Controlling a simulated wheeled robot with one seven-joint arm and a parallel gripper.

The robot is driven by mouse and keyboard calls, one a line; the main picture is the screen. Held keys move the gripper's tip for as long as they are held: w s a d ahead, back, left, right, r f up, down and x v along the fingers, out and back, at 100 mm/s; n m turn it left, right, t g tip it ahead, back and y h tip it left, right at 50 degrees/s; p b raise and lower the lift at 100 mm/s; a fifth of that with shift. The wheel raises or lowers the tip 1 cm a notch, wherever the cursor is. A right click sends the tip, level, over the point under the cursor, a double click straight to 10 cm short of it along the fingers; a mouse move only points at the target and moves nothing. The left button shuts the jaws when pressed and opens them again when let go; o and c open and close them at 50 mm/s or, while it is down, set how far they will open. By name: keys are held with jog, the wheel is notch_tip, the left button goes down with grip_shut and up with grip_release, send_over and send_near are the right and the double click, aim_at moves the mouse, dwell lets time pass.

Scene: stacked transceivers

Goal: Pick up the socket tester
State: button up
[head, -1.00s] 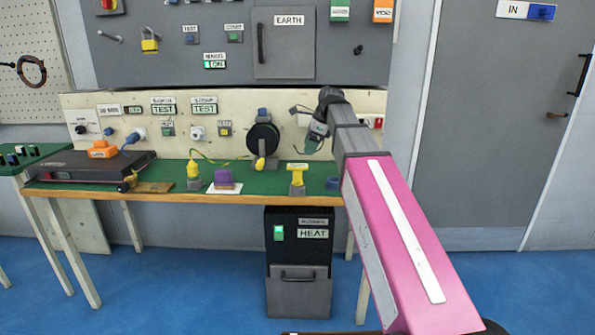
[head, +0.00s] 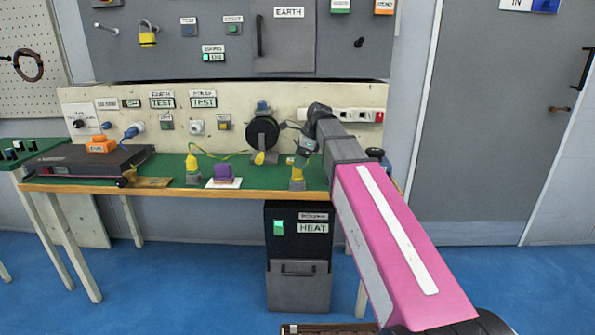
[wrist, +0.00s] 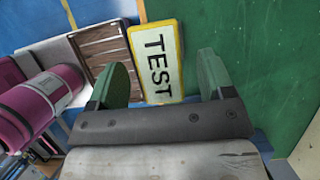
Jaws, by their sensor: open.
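The socket tester (head: 297,173) is a yellow T-shaped piece standing on the green bench top near its front edge. In the wrist view its white top (wrist: 157,60), lettered TEST with a yellow rim, shows between my two green fingers. My gripper (head: 302,155) is open and points down just above the tester, partly covering its top in the head view. In the wrist view my gripper (wrist: 163,65) has a finger on each side of the label, with gaps visible. I cannot tell how far down the fingers reach.
Left of the tester on the bench (head: 110,190) stand a purple block (head: 224,171) on a white plate and a yellow plug piece (head: 192,165). A black reel (head: 263,135) is behind. A black heat cabinet (head: 298,260) is below.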

jog(key=shift+x, duration=1.1)
jog(key=c, duration=1.1)
jog(key=shift+r, duration=0.1)
jog(key=shift+r, duration=0.75)
notch_tip(320, 180, up, 2)
jog(key=shift+r, duration=0.15)
jog(key=s+a+r, duration=0.7)
jog(key=a, duration=0.2)
jog(key=s+r, duration=1)
jog(key=s, duration=0.4)
jog(key=shift+a, duration=0.4)
